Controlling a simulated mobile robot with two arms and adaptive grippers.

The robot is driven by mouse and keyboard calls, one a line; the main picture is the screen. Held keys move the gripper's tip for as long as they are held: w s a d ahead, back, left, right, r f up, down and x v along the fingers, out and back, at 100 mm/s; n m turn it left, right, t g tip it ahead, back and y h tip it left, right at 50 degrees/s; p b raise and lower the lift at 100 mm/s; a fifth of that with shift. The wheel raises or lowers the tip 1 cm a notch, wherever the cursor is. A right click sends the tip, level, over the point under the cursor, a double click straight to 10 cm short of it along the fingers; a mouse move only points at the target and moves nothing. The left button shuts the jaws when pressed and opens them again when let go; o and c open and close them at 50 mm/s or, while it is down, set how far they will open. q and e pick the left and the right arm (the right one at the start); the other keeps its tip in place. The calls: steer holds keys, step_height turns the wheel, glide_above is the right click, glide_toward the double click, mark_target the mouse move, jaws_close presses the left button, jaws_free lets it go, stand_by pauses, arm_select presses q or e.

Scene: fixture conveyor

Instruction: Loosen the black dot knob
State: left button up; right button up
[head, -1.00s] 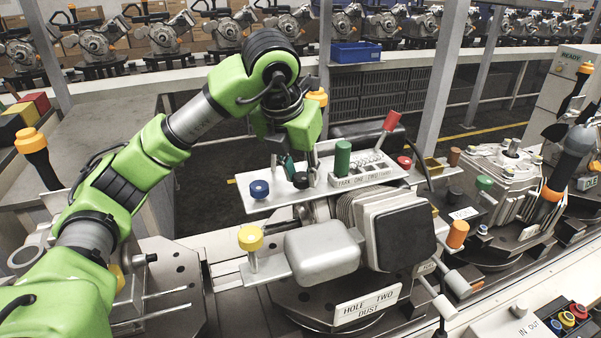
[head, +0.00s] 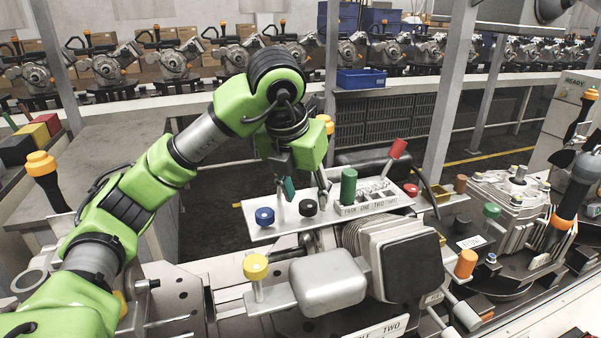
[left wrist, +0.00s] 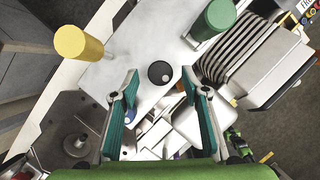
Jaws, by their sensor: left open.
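The black dot knob (head: 308,208) stands on a pale plate (head: 258,233) between a blue knob (head: 264,216) and a green one. In the left wrist view the black knob (left wrist: 159,73) is seen from above as a round black top with a small mark. My left gripper (head: 308,192) is open and empty. In the left wrist view the teal-padded fingers of my left gripper (left wrist: 160,88) lie on either side of the knob's line. I cannot tell whether they are at its height. My right gripper is not in view.
A tall green knob (head: 348,187) stands close to the right of the black one, and a red-tipped lever (head: 397,149) rises behind. A yellow knob (head: 255,267) and a rounded grey block (head: 328,283) are in front.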

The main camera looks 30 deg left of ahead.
arm_select(q)
steer(key=v, duration=1)
steer(key=shift+r, duration=0.1)
stand_by(0.3)
